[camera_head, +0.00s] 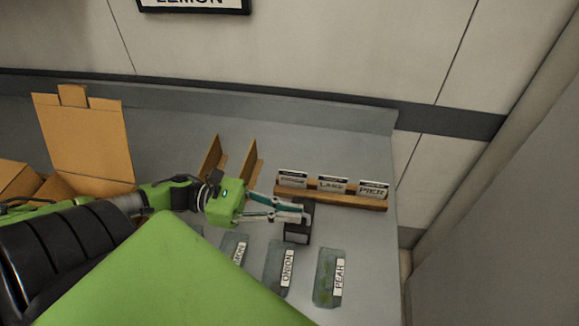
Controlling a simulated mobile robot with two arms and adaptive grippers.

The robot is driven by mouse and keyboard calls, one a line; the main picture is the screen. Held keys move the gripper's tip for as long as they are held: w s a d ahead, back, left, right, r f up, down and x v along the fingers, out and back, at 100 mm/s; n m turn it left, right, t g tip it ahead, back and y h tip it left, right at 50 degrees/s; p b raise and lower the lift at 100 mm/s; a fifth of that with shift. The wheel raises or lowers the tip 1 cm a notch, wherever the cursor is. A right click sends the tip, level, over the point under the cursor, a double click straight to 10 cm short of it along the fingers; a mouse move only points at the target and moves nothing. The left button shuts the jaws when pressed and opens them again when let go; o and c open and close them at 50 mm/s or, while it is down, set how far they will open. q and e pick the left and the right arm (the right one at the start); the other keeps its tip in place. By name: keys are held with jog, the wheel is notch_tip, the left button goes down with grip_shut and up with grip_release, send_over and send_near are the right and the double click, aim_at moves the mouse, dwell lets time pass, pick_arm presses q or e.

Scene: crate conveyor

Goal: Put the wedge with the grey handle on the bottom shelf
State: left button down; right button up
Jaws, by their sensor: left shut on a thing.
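My left gripper (303,214) reaches in from the left over the grey counter. It is shut on a dark block (298,236) with a lighter grey lower face. The block is upright at the fingertips, and I cannot tell whether it touches the counter. I cannot make out a wedge shape or a grey handle on it. No bottom shelf can be made out. My right gripper is not in view.
A wooden rack (330,200) with several word cards stands just behind the gripper. Labelled plates, ONION (274,278) and PEAR (325,290) among them, lie in front. Two upright brown pieces (250,165) and an open cardboard box (85,140) are left. The grey counter (170,125) is clear behind.

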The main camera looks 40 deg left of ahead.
pick_arm(q)
jog(key=f, duration=0.3)
jog(key=shift+w+f, duration=0.2)
jog(key=shift+f, duration=0.3)
jog(key=shift+s, duration=0.15)
jog(key=c, duration=2.4)
grip_release()
jog(key=shift+f, duration=0.1)
jog(key=shift+o, duration=0.9)
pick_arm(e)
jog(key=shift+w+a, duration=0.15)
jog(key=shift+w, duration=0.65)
